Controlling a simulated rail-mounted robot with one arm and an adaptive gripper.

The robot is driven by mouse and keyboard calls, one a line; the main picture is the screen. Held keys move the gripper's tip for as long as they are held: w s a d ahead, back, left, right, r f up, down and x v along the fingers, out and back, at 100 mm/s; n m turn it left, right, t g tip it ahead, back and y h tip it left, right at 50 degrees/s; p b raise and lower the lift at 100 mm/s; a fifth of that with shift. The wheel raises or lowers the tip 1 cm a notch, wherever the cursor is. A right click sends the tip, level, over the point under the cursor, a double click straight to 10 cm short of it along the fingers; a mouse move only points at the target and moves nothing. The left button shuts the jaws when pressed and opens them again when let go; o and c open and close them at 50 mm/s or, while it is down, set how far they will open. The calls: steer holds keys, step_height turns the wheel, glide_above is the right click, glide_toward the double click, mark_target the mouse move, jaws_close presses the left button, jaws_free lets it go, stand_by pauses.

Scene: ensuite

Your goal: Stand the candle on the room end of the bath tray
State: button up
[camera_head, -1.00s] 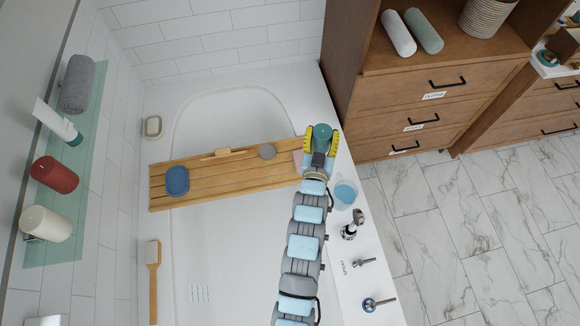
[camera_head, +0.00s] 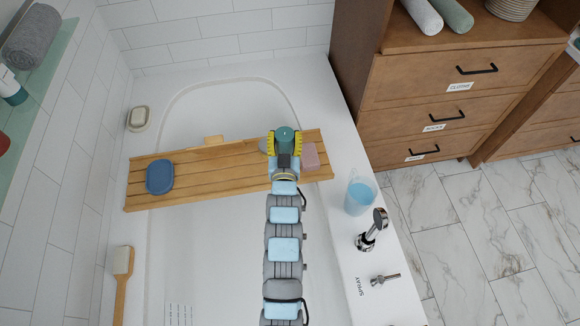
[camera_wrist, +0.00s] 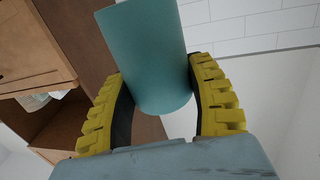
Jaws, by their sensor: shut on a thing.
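The teal candle (camera_head: 285,139) is held between the yellow fingers of my gripper (camera_head: 285,143). In the wrist view the candle (camera_wrist: 152,55) is a plain teal cylinder, tilted in that picture, with my gripper (camera_wrist: 163,105) shut on its sides. The wooden bath tray (camera_head: 219,174) lies across the tub. From the head view, the candle is over the right part of the tray, just left of a pink block (camera_head: 310,156). I cannot tell whether its base touches the tray; my gripper hides it.
A blue oval dish (camera_head: 159,177) stands at the tray's left. A cup of blue liquid (camera_head: 359,194) and a chrome tap (camera_head: 373,229) stand on the right tub rim. The tray's middle is bare.

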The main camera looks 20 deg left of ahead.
steer(key=shift+n+y, duration=0.4)
steer(key=shift+y, duration=0.2)
steer(key=shift+a+f+b, duration=0.8)
steer(key=shift+f+b, duration=0.55)
steer(key=shift+f, duration=0.95)
steer(key=shift+a+f+b, duration=0.75)
steer(key=shift+f+b, duration=0.55)
steer(key=shift+f, duration=0.95)
steer(key=shift+a+f+b, duration=0.8)
steer(key=shift+f+b, duration=0.55)
steer(key=shift+f, duration=0.95)
steer(key=shift+f, duration=0.1)
steer(key=o, duration=1.2)
steer(key=shift+s+d, duration=0.1)
steer(key=shift+s, duration=0.25)
steer(key=shift+r+p+v, duration=0.1)
steer(key=shift+p+v, duration=0.75)
steer(key=shift+v, duration=1.95)
steer(key=shift+r+p+v, duration=0.15)
steer(key=shift+p+v, duration=0.65)
steer(key=shift+v, duration=2)
steer(key=shift+d+r, duration=0.1)
